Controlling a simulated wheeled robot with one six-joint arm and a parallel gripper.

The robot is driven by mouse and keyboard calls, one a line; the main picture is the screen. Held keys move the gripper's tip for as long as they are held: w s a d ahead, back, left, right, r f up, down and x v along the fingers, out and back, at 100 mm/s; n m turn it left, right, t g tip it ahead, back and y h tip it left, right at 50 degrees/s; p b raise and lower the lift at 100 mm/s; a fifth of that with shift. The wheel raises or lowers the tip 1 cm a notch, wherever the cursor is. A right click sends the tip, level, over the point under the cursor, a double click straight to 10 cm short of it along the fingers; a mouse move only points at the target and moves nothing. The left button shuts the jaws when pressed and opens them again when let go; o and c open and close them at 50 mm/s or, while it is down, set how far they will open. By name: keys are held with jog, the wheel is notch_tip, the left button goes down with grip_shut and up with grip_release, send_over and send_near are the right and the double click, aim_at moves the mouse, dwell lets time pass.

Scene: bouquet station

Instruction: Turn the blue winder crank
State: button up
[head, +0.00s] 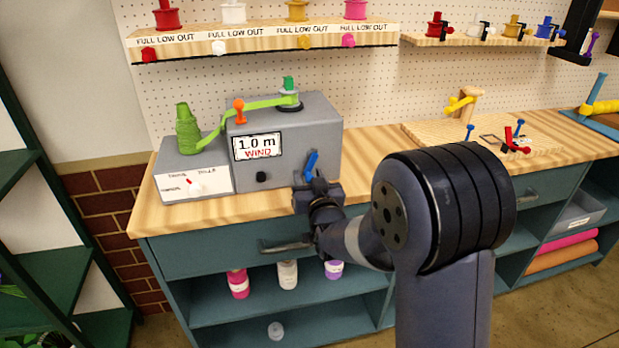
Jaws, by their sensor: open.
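The grey winder box (320,115) stands on the left part of the wooden bench, with a display reading "1.0 m WIND" (257,147). The blue crank (311,163) shows at the lower right of the box's front. My gripper (318,188) is at the front of the box, right at the crank, and its body hides the crank's lower part. The fingertips are mostly hidden, so I cannot tell whether they touch the crank. My gripper is open. A green ribbon (222,126) runs from a green spool (187,130) past an orange post to the top of the box.
A white panel with a red-and-white knob (194,184) is left of the display. A drawer handle (286,245) juts out below the bench top. Bottles (288,274) stand on the shelf beneath. A wooden board with small levers (425,132) lies to the right.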

jog(key=shift+c, duration=0.5)
grip_shut()
jog(key=shift+b, duration=0.35)
